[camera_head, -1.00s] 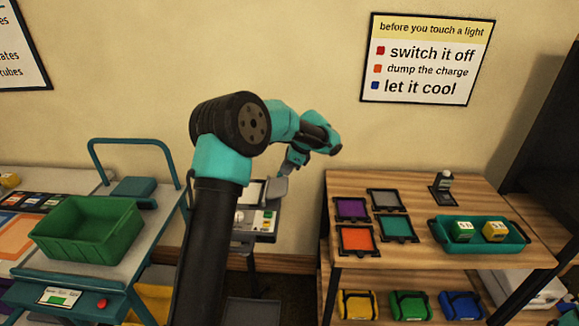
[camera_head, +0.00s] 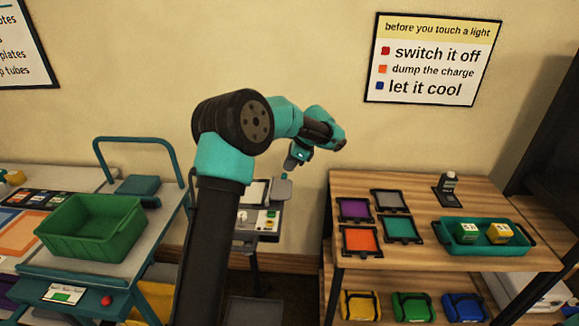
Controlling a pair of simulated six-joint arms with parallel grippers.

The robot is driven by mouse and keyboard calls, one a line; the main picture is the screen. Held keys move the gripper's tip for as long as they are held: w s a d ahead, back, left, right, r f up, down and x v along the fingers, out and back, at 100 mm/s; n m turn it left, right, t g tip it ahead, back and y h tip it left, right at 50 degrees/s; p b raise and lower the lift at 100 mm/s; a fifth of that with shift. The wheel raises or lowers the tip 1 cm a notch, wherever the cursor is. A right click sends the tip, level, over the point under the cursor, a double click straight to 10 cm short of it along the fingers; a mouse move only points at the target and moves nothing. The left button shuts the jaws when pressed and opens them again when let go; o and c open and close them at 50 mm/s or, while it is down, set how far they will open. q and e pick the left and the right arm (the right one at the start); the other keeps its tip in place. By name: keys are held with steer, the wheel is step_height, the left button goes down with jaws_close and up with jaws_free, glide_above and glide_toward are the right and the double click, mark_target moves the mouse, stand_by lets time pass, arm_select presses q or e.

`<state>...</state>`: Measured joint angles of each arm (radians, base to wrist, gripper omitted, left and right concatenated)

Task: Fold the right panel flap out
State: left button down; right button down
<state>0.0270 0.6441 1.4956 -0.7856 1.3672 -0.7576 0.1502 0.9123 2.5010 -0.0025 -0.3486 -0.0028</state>
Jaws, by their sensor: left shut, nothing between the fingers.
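A narrow stand with a light-topped panel (camera_head: 254,222) stands behind my left arm, between the cart and the wooden shelf. A small grey flap-like piece (camera_head: 281,191) rises at the panel's right side, tilted. My arm hides much of the panel's left part. My left gripper (camera_head: 291,165) is shut and empty, pointing down just above the grey piece; a small gap seems to show between them. My right gripper is not in view.
A wooden shelf (camera_head: 350,184) with colored frames and a teal tray (camera_head: 444,241) holding two blocks stands close on the right. A cart with a green bin (camera_head: 92,228) stands on the left. The wall is behind.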

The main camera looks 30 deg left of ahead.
arm_select(q)
steer(key=shift+r, duration=0.1)
steer(key=shift+w+d+r, duration=0.25)
steer(key=shift+d+r, duration=0.15)
steer(key=shift+r, duration=0.05)
steer(key=w+d+r, duration=0.4)
steer(key=d+r, duration=0.3)
steer(key=r, duration=0.2)
steer(key=shift+d, duration=0.3)
